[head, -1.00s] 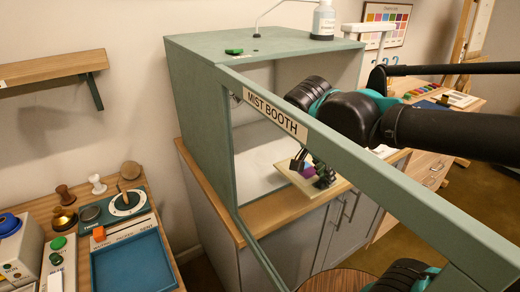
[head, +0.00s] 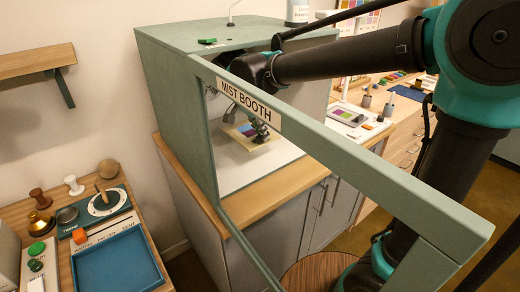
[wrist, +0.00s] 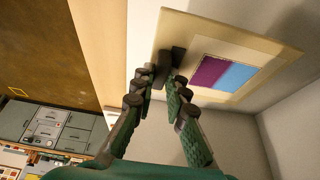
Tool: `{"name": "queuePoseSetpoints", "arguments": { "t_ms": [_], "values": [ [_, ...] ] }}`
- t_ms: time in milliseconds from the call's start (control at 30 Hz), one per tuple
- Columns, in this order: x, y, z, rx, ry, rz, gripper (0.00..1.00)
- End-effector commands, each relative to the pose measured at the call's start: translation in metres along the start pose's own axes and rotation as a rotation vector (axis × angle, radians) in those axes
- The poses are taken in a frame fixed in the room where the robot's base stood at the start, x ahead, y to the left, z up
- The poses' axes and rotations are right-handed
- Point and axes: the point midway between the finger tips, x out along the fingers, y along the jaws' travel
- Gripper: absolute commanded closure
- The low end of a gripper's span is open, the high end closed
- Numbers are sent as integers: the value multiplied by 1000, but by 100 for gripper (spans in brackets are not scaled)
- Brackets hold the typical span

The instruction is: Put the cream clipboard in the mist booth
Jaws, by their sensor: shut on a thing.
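The cream clipboard (head: 250,137) is inside the mist booth (head: 173,85), low over its white floor, with a purple and blue sheet on it. In the wrist view the cream clipboard (wrist: 276,58) shows its dark clip near the fingertips. My gripper (head: 258,127) is shut on the clipboard's clip end; its fingers (wrist: 163,80) also show in the wrist view. I cannot tell whether the board touches the booth floor. The booth's front door frame, with the MIST BOOTH label (head: 249,103), stands swung open toward me and crosses in front of my arm.
A green object (head: 207,41) and a bottle (head: 298,10) stand on the booth's top. A blue tray (head: 118,262) and several small items lie on the left table. The booth floor (head: 228,172) is clear in front of the clipboard.

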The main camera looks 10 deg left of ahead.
Motion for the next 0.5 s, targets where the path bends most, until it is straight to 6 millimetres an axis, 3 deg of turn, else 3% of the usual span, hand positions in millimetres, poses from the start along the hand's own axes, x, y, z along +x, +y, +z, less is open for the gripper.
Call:
{"name": "queuePoseSetpoints", "arguments": {
  "t_ms": [33, 500],
  "values": [
    [3, -7, 1, 0, 0, 0, 100],
    [55, -4, 23, 0, 0, 0, 100]
  ]
}}
